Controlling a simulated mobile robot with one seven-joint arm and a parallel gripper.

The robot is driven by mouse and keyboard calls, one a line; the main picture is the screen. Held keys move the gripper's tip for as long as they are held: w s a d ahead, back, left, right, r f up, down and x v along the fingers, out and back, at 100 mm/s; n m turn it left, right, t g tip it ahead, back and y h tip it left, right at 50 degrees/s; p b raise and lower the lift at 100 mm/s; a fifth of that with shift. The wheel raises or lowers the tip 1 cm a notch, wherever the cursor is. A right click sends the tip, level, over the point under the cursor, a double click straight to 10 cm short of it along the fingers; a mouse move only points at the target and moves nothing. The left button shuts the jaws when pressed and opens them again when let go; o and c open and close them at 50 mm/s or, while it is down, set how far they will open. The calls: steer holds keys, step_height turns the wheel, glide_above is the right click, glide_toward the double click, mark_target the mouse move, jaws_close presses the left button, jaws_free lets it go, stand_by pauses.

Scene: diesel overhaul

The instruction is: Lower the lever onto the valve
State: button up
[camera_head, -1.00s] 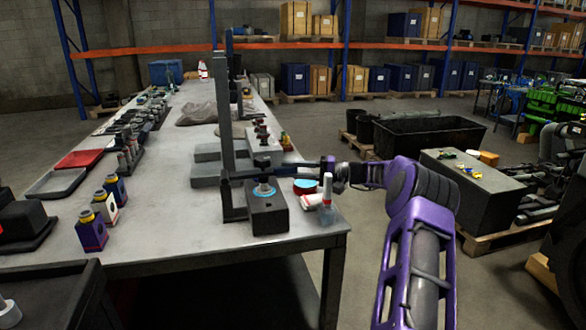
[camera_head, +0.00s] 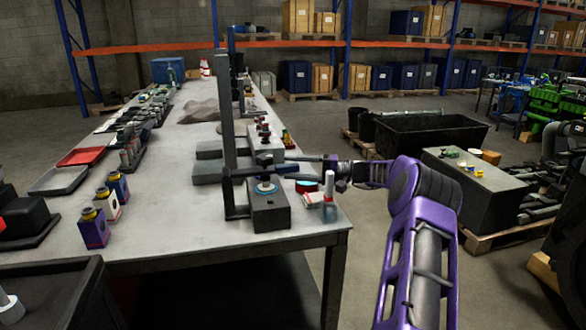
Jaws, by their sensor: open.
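The lever (camera_head: 245,172) is a dark bar running right from the tall grey post (camera_head: 228,125) of a bench stand. My gripper (camera_head: 291,167) reaches in from the right at the lever's outer end. Its two dark fingers are apart, one above and one below the level of the bar. Whether they touch it is too small to tell.
Grey blocks (camera_head: 209,170) lie behind the stand. The bench top (camera_head: 165,210) is clear to the left, before several small bottles (camera_head: 118,186).

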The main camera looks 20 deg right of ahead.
steer(key=v, duration=1.7)
steer(key=shift+p, duration=0.35)
